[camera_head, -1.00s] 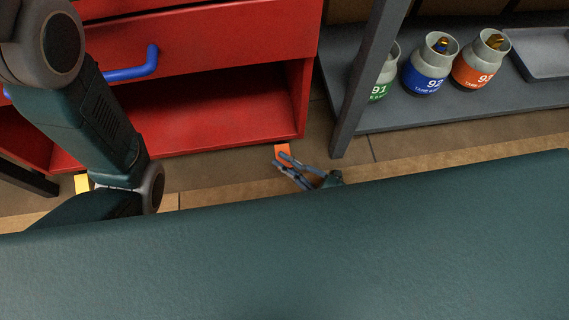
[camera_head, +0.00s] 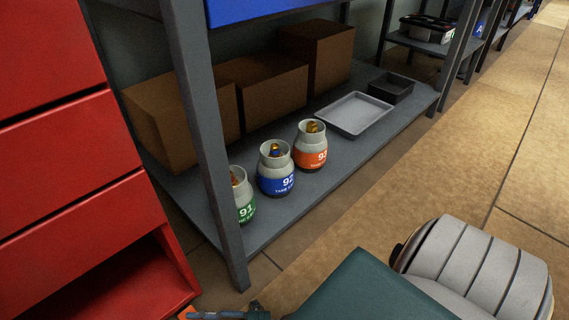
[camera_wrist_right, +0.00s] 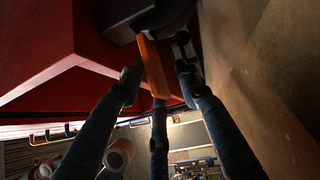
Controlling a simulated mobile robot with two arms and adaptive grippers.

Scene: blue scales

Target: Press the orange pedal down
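The orange pedal (camera_wrist_right: 154,68) juts from a dark part beside the red cabinet in the right wrist view. Only a small bit of the pedal (camera_head: 187,312) shows at the bottom edge of the head view. My right gripper (camera_wrist_right: 157,84) has its fingers spread, with the pedal between them in that view; I cannot tell whether a finger touches it. In the head view the right gripper (camera_head: 222,315) is mostly cut off by the bottom edge. My left gripper is not in view.
The red cabinet (camera_head: 75,190) stands at left. A grey shelf post (camera_head: 205,150) rises close to its right. The shelf holds three numbered tanks (camera_head: 276,170), brown boxes (camera_head: 180,115) and trays (camera_head: 354,113). The floor (camera_head: 420,180) at right is clear.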

